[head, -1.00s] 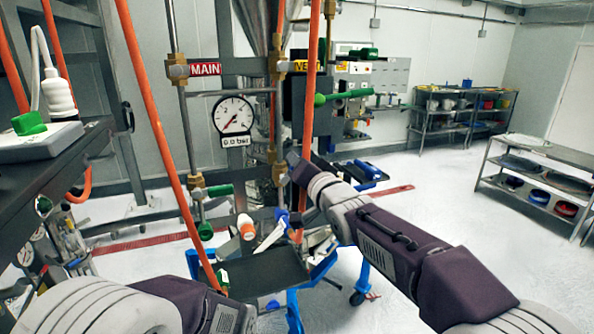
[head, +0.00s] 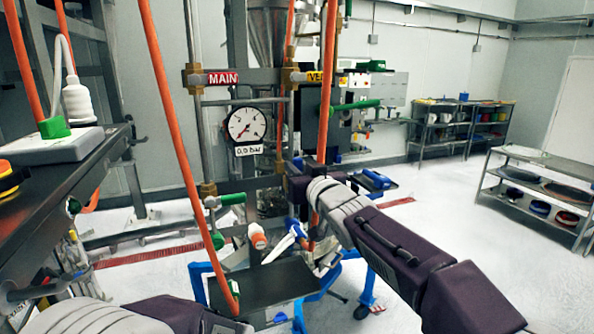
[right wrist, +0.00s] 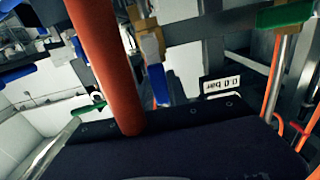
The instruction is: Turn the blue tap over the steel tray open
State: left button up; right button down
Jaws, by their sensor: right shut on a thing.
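The blue tap (right wrist: 158,85) shows in the right wrist view. Its blue handle hangs down from a brass body (right wrist: 151,45), just beyond my right gripper. In the head view, a small blue part of it (head: 298,163) shows just above that gripper. My right gripper (head: 292,185) reaches in from the right, among the pipes, and is shut on what looks like the tap's handle. Its fingertips are hidden in both views. The steel tray (head: 265,283) is dark and flat and sits below on a blue frame. My left gripper is out of view; only its arm shows.
Orange hoses (head: 170,120) hang in front of the pipes; one crosses in front of my right gripper (right wrist: 100,65). A gauge (head: 247,124) reads near zero. A dark bench (head: 60,190) stands at left. Open floor and shelves (head: 535,185) are at right.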

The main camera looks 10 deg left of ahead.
jog(key=shift+r, duration=0.15)
dwell(0.4)
jog(key=c, duration=1.3)
grip_release()
jog(key=shift+s, duration=0.1)
jog(key=shift+s, duration=0.1)
jog(key=b+v, duration=0.2)
jog(key=v, duration=0.7)
